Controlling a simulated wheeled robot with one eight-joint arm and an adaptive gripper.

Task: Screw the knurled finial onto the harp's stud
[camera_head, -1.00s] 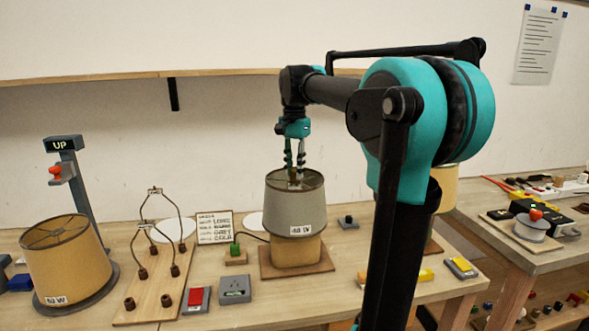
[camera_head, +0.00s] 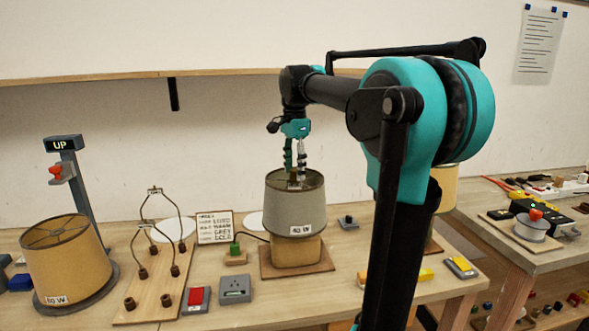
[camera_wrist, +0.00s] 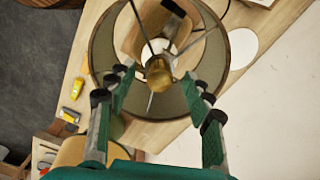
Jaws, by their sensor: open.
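In the wrist view I look down into the shade (camera_wrist: 98,45). A brass knurled finial (camera_wrist: 158,74) sits at the hub of the shade's spider, with the spokes running out from it. Whether it is threaded on the stud I cannot tell; the stud and harp are hidden below. My gripper (camera_head: 295,182) is above the shade's top, pointing down. In the wrist view my gripper (camera_wrist: 158,82) has its fingers spread on either side of the finial, apart from it.
A tan 60 W shade (camera_head: 68,262) stands on a grey stand at left, beside a post reading UP (camera_head: 60,144). Loose harps (camera_head: 160,225) stand on a wooden board. A written card (camera_head: 215,227), a red switch (camera_head: 195,298) and a grey outlet box (camera_head: 235,289) are near the lamp.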

